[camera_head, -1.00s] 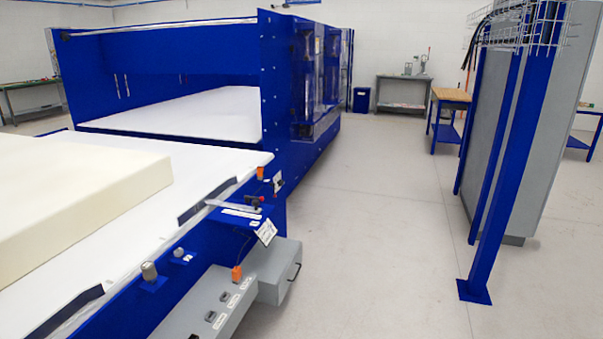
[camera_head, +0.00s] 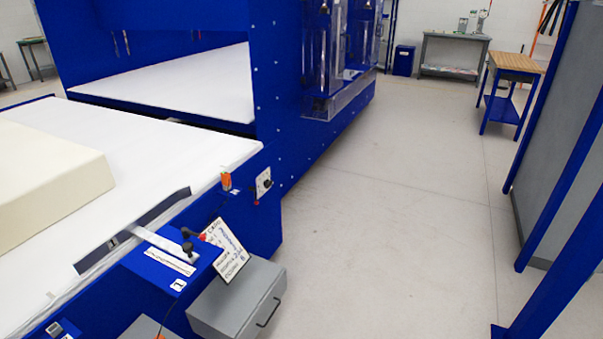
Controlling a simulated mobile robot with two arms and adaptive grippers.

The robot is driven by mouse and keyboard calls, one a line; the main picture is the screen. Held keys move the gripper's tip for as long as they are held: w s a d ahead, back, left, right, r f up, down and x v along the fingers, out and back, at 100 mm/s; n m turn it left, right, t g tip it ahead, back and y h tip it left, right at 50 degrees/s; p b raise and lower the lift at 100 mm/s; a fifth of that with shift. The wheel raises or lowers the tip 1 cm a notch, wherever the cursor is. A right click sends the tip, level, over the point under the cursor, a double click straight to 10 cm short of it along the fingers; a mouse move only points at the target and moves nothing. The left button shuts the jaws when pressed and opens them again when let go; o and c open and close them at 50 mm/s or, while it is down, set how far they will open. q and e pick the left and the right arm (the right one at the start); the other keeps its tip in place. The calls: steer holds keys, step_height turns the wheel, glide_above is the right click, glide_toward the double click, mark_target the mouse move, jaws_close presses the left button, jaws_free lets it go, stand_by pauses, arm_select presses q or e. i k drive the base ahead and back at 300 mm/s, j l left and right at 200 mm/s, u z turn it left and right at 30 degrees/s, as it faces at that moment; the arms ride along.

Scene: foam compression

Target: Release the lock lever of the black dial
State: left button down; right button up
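A small black knob or dial (camera_head: 187,248) stands on the blue bracket at the conveyor's side, by the end of a flat metal strip. A small red part (camera_head: 202,237) sits just right of it; I cannot tell whether this is its lock lever. Another small black dial (camera_head: 266,184) is on a white plate on the blue side wall, farther back. Neither of my grippers is in view.
The white conveyor bed (camera_head: 150,160) carries a cream foam block (camera_head: 50,185) at left. A sign (camera_head: 229,250) and a grey drawer box (camera_head: 237,298) stick out near the bracket. The floor (camera_head: 400,230) to the right is clear. Blue posts (camera_head: 565,235) stand at far right.

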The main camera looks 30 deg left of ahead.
mark_target(251, 187)
steer(key=i+l+u, duration=0.1)
steer(key=i+u, duration=0.25)
steer(key=i, duration=0.15)
steer(key=i+l+u, duration=0.4)
steer(key=i, duration=0.15)
steer(key=i+l+u, duration=0.35)
steer(key=i+j, duration=0.05)
steer(key=i, duration=0.05)
